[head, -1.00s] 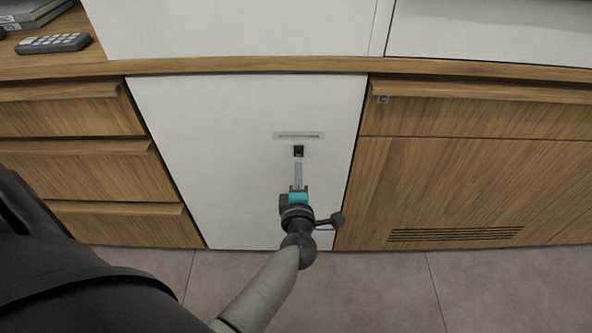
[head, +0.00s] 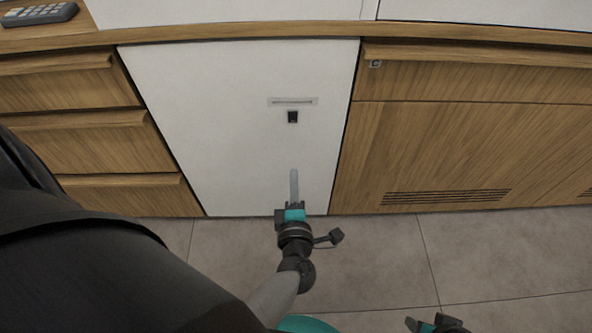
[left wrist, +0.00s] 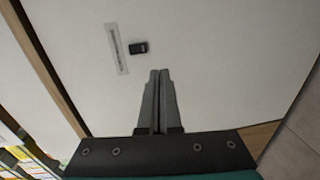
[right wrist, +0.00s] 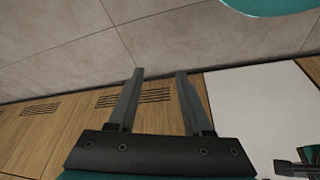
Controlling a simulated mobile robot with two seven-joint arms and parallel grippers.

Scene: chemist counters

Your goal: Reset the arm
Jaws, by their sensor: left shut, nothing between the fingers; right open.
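My left gripper (head: 294,172) is in front of the lower part of a white panel in the head view. Its fingers are together with nothing between them, which also shows in the left wrist view (left wrist: 159,72). My right gripper (right wrist: 160,74) is open and empty in the right wrist view. Only a small part of the right gripper (head: 438,324) shows at the bottom edge of the head view.
Wooden drawers (head: 75,135) are left of the panel. A wooden cabinet with vent slits (head: 445,197) is to the right. A grey keypad-like device (head: 40,14) lies on the counter at top left. The tiled floor (head: 375,250) is clear.

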